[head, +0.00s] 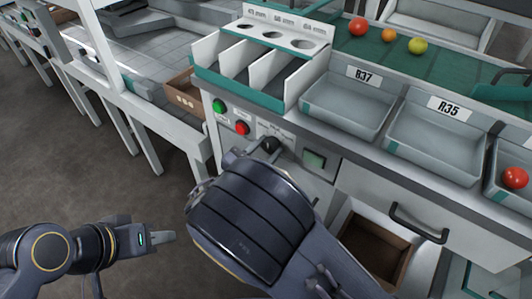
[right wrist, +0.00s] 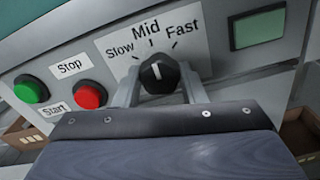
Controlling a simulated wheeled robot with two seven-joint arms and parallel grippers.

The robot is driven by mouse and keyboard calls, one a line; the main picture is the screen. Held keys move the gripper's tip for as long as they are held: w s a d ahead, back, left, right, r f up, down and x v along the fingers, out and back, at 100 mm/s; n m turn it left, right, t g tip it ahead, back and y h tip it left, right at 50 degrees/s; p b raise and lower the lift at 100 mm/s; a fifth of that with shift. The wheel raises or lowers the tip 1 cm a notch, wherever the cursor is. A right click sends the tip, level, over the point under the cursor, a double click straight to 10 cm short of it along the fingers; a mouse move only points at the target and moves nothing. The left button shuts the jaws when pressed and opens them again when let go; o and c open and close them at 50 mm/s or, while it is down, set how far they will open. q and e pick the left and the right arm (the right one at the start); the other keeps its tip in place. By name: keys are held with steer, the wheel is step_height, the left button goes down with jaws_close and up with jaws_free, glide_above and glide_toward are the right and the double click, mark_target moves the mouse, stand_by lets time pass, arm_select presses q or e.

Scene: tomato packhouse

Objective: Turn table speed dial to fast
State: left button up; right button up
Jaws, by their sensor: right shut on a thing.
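The black speed dial (right wrist: 159,74) sits on the control panel below the printed words Slow, Mid and Fast. Its white mark points up, close to Mid. My right gripper (right wrist: 158,82) is shut on the dial, with one finger on its left side and one on its right. In the head view the dial (head: 270,144) shows just above my right wrist, which hides most of the fingers. My left gripper (head: 172,237) hangs over the floor at lower left, away from the panel, seen side-on; its opening cannot be made out.
A green start button (right wrist: 31,89) and a red stop button (right wrist: 90,95) lie left of the dial. A small green screen (right wrist: 258,29) is at its right. Grey trays (head: 345,105) and a drawer handle (head: 418,222) are at right in the head view.

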steer(key=m+b, duration=0.2)
steer(key=m, duration=0.1)
steer(key=m+b, duration=0.2)
steer(key=shift+f, duration=0.35)
steer(key=shift+r+m+b, duration=0.15)
steer(key=shift+m+b, duration=1.4)
steer(key=shift+m, duration=0.65)
steer(key=o, duration=1)
steer(key=shift+r, duration=0.1)
